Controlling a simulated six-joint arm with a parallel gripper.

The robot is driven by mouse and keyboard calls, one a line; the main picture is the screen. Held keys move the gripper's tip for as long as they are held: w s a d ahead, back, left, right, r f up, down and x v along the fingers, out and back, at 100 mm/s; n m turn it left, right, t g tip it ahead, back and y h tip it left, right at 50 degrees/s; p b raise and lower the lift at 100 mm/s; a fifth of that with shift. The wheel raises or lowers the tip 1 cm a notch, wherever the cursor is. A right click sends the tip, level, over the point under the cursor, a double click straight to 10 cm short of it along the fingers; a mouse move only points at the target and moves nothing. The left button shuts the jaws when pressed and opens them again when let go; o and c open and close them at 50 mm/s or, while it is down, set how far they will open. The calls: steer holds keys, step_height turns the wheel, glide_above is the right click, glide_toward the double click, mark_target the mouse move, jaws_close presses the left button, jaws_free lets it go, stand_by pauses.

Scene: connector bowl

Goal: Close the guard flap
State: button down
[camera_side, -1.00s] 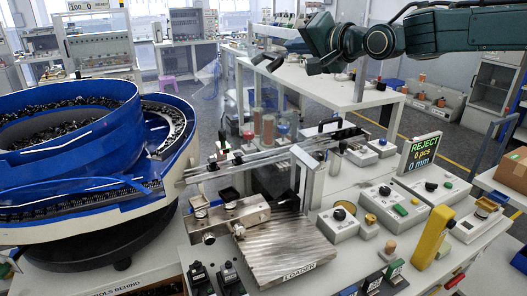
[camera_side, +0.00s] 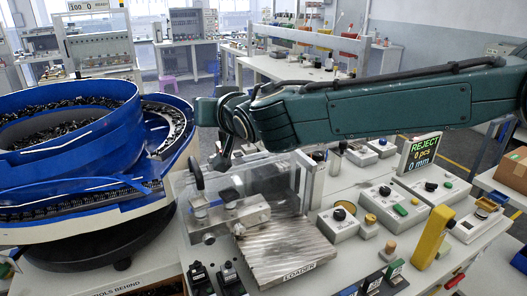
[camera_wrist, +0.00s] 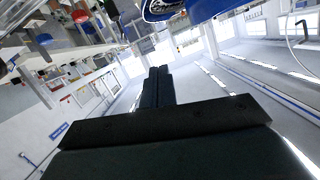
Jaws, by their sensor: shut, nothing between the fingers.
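The guard flap (camera_side: 262,180) is a clear panel, hard to see against the machine. In the side view it hangs lowered over the metal block and the rails of the loader. A black handle (camera_side: 196,173) stands at its left edge. I cannot tell whether the flap rests fully down. My gripper (camera_side: 222,162) points down just right of the handle, close to the panel's upper part; I cannot tell whether it touches. Its fingers are shut with nothing between them, and they show together in the wrist view (camera_wrist: 158,84).
The blue bowl feeder (camera_side: 85,150) stands close on the left. The ribbed loader plate (camera_side: 285,255) lies in front of the flap. Control boxes (camera_side: 395,205), a yellow stand (camera_side: 433,238) and a REJECT display (camera_side: 420,152) are on the right.

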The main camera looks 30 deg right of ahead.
mark_target(195, 169)
steer(key=a+f+n, duration=0.1)
steer(key=f, duration=0.2)
steer(key=a+f+n+h, duration=0.1)
steer(key=a+f, duration=0.1)
steer(key=f, duration=0.1)
steer(key=a+f+n, duration=0.1)
steer(key=a+f, duration=0.1)
steer(key=f, duration=0.2)
steer(key=shift+a+h, duration=0.1)
steer(key=shift+h, duration=0.2)
steer(key=shift+a+f+n, duration=0.15)
steer(key=shift+f+n, duration=0.15)
steer(key=shift+f, duration=0.35)
steer(key=shift+f, duration=0.15)
steer(key=shift+a+r, duration=0.15)
steer(key=shift+r, duration=0.45)
steer(key=shift+s+a+r, duration=0.15)
steer(key=shift+s+r, duration=0.1)
steer(key=shift+r, duration=0.7)
steer(key=shift+s+a+r, duration=0.15)
steer(key=shift+s+r, duration=0.05)
steer(key=shift+r, duration=0.7)
steer(key=v, duration=0.9)
